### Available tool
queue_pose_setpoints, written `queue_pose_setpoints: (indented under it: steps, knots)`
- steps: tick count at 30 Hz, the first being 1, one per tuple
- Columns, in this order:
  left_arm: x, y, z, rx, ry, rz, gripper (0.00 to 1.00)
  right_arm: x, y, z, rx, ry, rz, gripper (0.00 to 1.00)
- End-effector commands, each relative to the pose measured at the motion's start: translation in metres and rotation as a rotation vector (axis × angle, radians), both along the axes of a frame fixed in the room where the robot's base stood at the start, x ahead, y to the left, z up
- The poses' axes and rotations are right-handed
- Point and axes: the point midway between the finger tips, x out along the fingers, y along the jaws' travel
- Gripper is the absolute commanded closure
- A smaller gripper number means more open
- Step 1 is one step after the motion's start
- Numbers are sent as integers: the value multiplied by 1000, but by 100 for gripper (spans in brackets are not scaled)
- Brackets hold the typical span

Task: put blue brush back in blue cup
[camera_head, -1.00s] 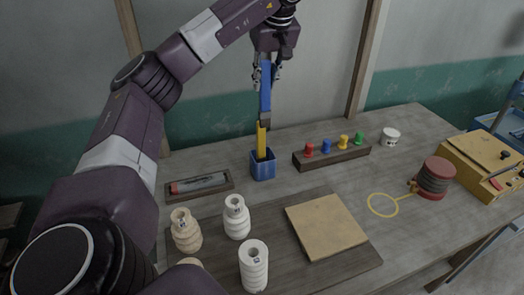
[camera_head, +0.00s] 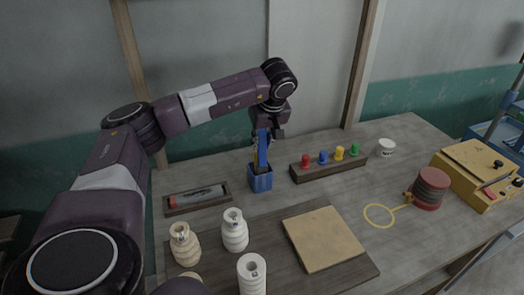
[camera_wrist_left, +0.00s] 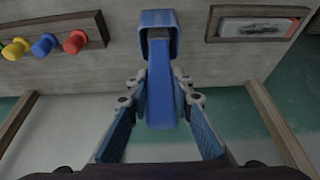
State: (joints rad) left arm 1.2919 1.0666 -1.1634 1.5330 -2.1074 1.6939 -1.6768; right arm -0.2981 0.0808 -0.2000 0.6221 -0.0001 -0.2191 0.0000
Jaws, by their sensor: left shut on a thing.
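The blue brush (camera_head: 262,153) is upright in my left gripper (camera_head: 264,136). Its lower end reaches into the mouth of the blue cup (camera_head: 261,182), which stands on the table. In the left wrist view the two fingers of my left gripper (camera_wrist_left: 160,84) close on either side of the brush (camera_wrist_left: 161,100). The brush's dark lower tip lies within the rim of the cup (camera_wrist_left: 158,18); how deep it sits is hidden. My right gripper is out of view.
A wooden rack (camera_head: 330,166) with red, blue, yellow and green pegs is right of the cup. A shallow tray (camera_head: 225,196) is to its left. Pale bottles (camera_head: 234,232) and a clay slab (camera_head: 322,238) are in front. A white tub (camera_head: 386,147) stands at the back right.

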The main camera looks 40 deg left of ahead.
Motion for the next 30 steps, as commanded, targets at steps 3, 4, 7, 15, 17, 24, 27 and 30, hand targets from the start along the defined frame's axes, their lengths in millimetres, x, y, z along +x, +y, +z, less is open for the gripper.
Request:
queue_pose_setpoints:
  steps: [3, 4, 7, 15, 17, 24, 27, 30]
  knots:
    - [-1, 0, -11, 0, 5, 1, 100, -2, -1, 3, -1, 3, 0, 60]
    - [-2, 0, -15, 0, 5, 1, 100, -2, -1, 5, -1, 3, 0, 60]
    - [-1, 0, -28, 1, 5, 1, 100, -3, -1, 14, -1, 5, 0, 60]
    - [0, 0, -41, 0, 0, 0, 100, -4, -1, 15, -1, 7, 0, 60]
    - [0, 0, -41, 0, 0, 0, 100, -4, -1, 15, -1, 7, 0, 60]
    - [0, 0, -46, 0, 1, 0, 77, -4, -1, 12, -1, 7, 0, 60]
    - [0, 0, -46, 0, 1, 0, 66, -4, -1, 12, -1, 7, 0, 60]
    - [0, 0, -46, 0, 1, 0, 62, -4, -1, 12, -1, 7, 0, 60]
